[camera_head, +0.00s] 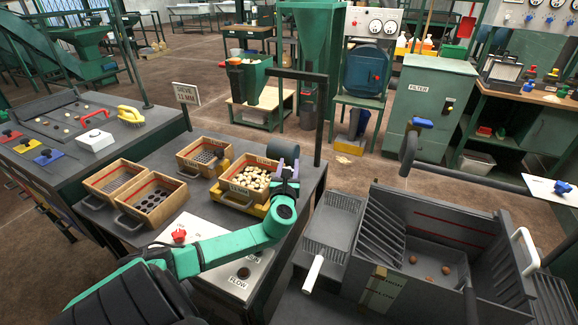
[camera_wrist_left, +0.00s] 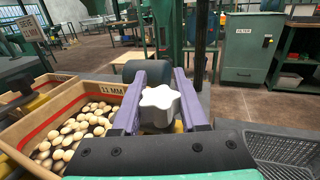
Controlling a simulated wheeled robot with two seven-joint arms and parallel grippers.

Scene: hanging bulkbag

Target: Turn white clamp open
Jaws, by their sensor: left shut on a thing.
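The white clamp is a star-shaped knob (camera_wrist_left: 160,104) in the left wrist view, and it sits between the two purple fingers of my left gripper (camera_wrist_left: 158,88). The fingers are shut on it from both sides. The wooden sieve box (camera_head: 226,195) is full of pale nuts and stands on a yellow base (camera_head: 243,208). A dark grey cylinder (camera_wrist_left: 148,70) lies just behind the clamp. My right gripper is not in view.
A dark post (camera_head: 322,120) with a crossbar rises behind the gripper. More wooden sieve boxes (camera_head: 117,177) stand to the left. A wire basket (camera_head: 331,228) and a grey bin (camera_head: 400,262) with a few nuts are at the right. A sieve sign (camera_head: 186,95) stands behind.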

